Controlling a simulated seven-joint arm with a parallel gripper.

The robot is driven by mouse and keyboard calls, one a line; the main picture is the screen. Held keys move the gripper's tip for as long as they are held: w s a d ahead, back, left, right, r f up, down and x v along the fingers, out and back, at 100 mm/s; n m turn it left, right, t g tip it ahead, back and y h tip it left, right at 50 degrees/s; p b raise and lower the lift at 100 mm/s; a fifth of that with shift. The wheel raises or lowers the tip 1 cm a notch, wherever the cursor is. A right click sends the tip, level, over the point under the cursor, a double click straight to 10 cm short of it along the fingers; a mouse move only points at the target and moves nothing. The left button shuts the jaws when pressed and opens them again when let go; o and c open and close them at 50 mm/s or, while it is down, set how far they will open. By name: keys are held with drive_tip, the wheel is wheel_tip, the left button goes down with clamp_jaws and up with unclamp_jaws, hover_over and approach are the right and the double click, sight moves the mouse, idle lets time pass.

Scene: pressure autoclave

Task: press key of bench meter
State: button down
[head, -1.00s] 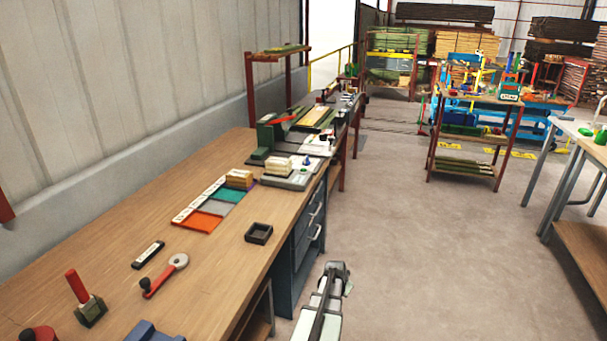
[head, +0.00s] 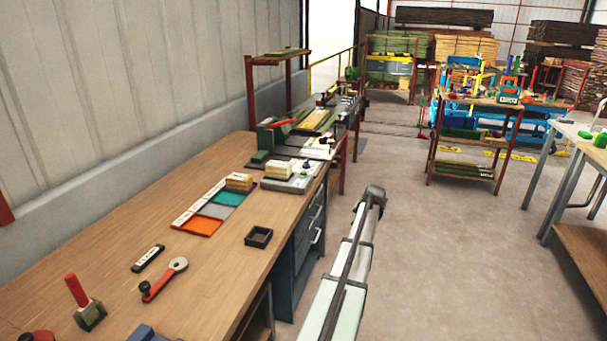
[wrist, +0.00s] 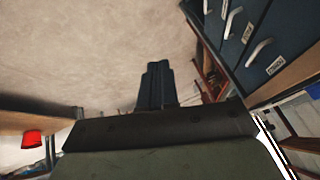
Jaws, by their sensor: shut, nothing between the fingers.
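My gripper (wrist: 157,68) shows in the wrist view as two dark fingers pressed together, with nothing between them. It is over open floor, apart from the bench and its drawers. In the head view my arm reaches forward to the right of the bench, and the fingers cannot be made out. A low grey device (head: 299,184) with a pale block on top sits near the bench's right edge. It may be the bench meter, but I cannot be sure. No key can be made out on it. The wrist view does not show this device.
The wooden bench (head: 130,225) has blue-grey drawers (wrist: 238,38) with protruding handles. On it are a coloured tray (head: 197,226), a small black box (head: 258,237) and a red-handled tool (head: 165,280). The floor (head: 440,260) to the right is clear up to the shelves.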

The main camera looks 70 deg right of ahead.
drive_tip(key=w+d+r+n+t, duration=0.2)
drive_tip(key=w+d+r, duration=0.2)
drive_tip(key=w+r, duration=0.3)
drive_tip(key=w+d+r+n+t, duration=0.1)
drive_tip(key=w+d+r+t, duration=0.1)
drive_tip(key=w+d+r, duration=0.45)
wheel_tip(320, 180, up, 10)
drive_tip(key=n+t+y, duration=0.2)
drive_tip(key=n, duration=0.2)
hover_over(305, 173)
drive_tip(key=shift+f, duration=0.1)
drive_tip(key=shift+f, duration=4.35)
drive_tip(key=shift+s+f, duration=0.1)
drive_tip(key=shift+f, duration=0.8)
drive_tip(key=shift+r, duration=0.15)
drive_tip(key=shift+d+r, duration=0.1)
drive_tip(key=shift+r, duration=0.65)
